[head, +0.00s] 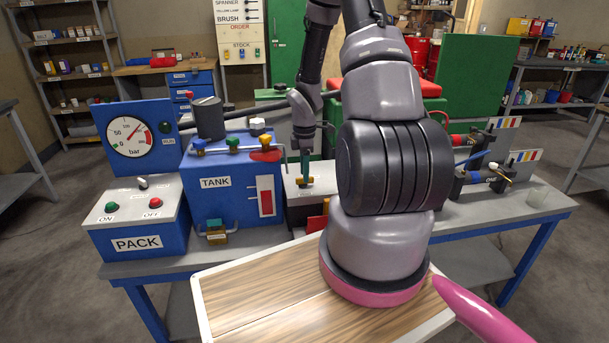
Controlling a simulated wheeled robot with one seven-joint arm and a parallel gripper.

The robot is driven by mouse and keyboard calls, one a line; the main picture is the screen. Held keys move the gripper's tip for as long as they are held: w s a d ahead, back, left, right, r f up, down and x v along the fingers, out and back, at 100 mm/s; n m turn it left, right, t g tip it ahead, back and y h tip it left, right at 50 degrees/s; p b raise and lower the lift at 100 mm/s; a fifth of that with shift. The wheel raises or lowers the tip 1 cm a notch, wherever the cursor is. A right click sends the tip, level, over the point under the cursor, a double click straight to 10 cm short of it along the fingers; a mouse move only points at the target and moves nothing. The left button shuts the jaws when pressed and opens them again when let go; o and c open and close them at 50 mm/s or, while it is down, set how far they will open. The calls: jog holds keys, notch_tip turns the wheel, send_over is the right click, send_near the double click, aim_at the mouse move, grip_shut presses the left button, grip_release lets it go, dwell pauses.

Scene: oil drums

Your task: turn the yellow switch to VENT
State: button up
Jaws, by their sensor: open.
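The yellow switch (304,181) is a small yellow-orange knob on the light top of a low box (318,186), right of the blue TANK unit. My gripper (304,174) points down right above the switch, with its teal fingers close around or just over it. The jaws are open; I cannot tell whether they touch the switch. No VENT marking is readable from here, and the switch's pointing direction is too small to tell. My own arm hides the area right of the box.
The blue TANK unit (232,190) has coloured valve levers on top and stands close left of my gripper. The PACK box (140,225) and pressure gauge (131,135) are further left. Black cylinders (470,180) stand at the right. The grey bench's (500,222) right front is clear.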

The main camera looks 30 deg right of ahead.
jog(key=shift+f, duration=0.75)
grip_shut()
